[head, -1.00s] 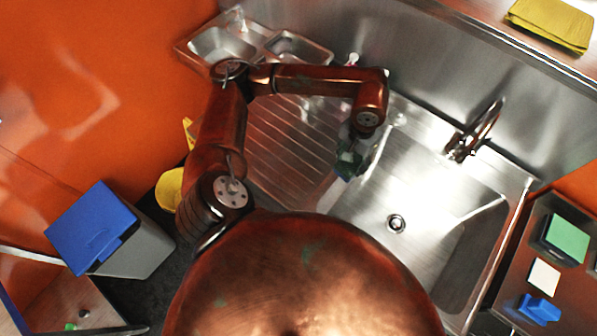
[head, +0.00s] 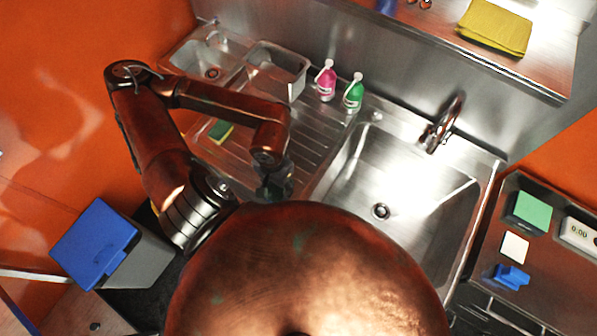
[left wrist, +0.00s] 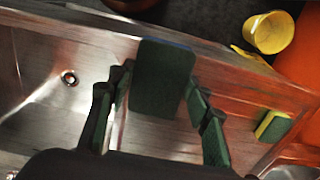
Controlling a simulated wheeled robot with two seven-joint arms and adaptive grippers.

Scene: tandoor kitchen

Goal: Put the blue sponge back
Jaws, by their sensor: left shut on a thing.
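My left gripper (head: 275,188) is over the front of the drainboard, beside the large sink basin. In the left wrist view its fingers (left wrist: 158,100) are shut on a sponge (left wrist: 160,82). The sponge's dark green face shows, with a thin bluish strip at its far edge; I take it to be the blue sponge. In the head view it is mostly hidden by the gripper. A second sponge, yellow and green (head: 221,132), lies on the ribbed drainboard (head: 300,135); it also shows in the left wrist view (left wrist: 272,125). My right gripper is not in view.
Pink (head: 326,82) and green (head: 353,93) bottles stand behind the drainboard. The large basin (head: 400,190) is empty, with a tap (head: 437,125) behind. A blue-lidded bin (head: 95,250) is at left. A yellow bucket (left wrist: 270,32) stands beyond the counter edge.

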